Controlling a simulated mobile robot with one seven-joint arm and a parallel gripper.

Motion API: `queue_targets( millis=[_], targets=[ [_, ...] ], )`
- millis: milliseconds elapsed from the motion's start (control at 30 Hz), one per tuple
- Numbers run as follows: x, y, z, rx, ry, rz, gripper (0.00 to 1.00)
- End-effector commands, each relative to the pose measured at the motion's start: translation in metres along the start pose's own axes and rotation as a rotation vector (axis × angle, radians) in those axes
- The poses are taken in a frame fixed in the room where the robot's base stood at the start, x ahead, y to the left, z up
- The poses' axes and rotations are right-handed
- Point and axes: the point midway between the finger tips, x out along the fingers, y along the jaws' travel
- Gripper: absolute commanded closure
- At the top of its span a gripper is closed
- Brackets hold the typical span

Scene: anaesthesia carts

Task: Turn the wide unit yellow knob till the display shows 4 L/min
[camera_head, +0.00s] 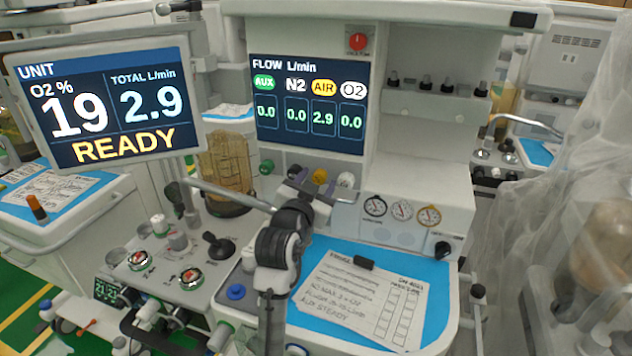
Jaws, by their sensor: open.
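The yellow knob (320,176) is in a row under the flow display, between a dark knob (294,171) and a white knob (345,181). A green knob (267,167) is at the row's left end. My gripper (314,189) is open, just below and in front of the yellow knob; I cannot tell whether it touches it. The flow display (311,140) reads AUX 0.0, N2 0.0, AIR 2.9 in yellow and O2 0.0. The unit screen (104,103) at left reads O2 19 %, total 2.9 L/min, READY.
A blue mat (432,285) with a written sheet (362,300) covers the worktop at right. Pressure gauges (401,210) are right of the knobs. A glass canister (228,170) stands at left. A clear plastic drape (560,200) hangs at far right.

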Motion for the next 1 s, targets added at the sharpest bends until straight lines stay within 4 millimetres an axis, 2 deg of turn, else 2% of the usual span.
queue_targets(
  millis=[67, 400, 567, 833, 1000],
  targets=[
    [-0.0002, 0.0000, 0.0000, 0.000, 0.000, 0.000, 0.51],
    [-0.0004, 0.0000, -0.0001, 0.000, 0.000, 0.000, 0.94],
    [-0.0001, 0.0006, -0.0015, -0.060, 0.000, 0.002, 0.94],
    [-0.0002, -0.0002, -0.0019, -0.355, -0.001, 0.002, 0.94],
    [-0.0004, -0.0004, -0.0002, -0.413, 0.000, 0.001, 0.94]
  ],
)
